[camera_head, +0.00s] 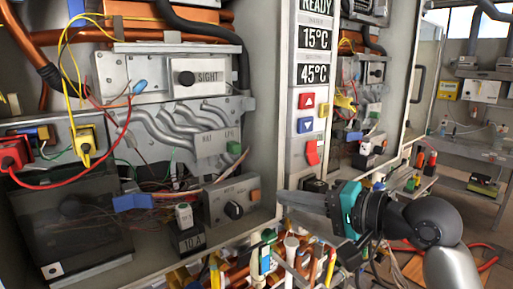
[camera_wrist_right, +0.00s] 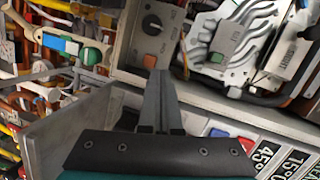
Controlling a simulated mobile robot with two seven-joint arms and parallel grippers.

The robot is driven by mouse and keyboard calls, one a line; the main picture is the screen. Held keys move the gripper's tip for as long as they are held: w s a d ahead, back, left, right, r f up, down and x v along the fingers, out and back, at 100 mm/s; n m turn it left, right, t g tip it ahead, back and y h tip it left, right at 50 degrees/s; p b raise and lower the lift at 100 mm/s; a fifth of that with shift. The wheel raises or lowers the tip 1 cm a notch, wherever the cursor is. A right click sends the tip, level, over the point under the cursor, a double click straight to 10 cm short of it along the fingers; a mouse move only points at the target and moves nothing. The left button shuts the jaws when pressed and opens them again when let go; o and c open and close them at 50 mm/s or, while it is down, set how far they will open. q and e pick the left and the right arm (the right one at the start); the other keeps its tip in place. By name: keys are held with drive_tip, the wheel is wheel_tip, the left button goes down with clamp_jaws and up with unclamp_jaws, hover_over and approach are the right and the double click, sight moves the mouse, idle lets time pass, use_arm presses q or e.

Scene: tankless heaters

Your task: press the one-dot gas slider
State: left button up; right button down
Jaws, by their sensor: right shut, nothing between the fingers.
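A metal plate with faint lettering like NAT and LPG (camera_head: 212,145) is inside the open heater in the head view, with a small green slider (camera_head: 234,147) at its right end. The plate (camera_wrist_right: 228,36) and green piece (camera_wrist_right: 218,57) also show in the right wrist view. I cannot make out dots on it. My right gripper (camera_head: 283,196) is shut and empty at the cabinet's right front edge, below and right of the slider and apart from it. In the wrist view its fingers (camera_wrist_right: 158,76) point toward the knob box. My left gripper is not in view.
A knob box (camera_head: 232,203) stands below the plate. A control strip with a red up button (camera_head: 306,101), a blue down button (camera_head: 305,125) and a red rocker (camera_head: 312,153) runs along the cabinet edge. Pipes and valves crowd below. A dark box (camera_head: 65,235) is at left.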

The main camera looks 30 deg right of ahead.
drive_tip(key=m+t+y, duration=0.1)
drive_tip(key=m+t, duration=0.1)
approach(234, 147)
drive_tip(key=s+d, duration=0.1)
drive_tip(key=d, duration=0.3)
drive_tip(key=shift+s+f, duration=0.15)
drive_tip(key=shift+f, duration=0.25)
drive_tip(key=p+x, duration=0.2)
drive_tip(key=x, duration=0.8)
drive_tip(key=shift+n, duration=0.3)
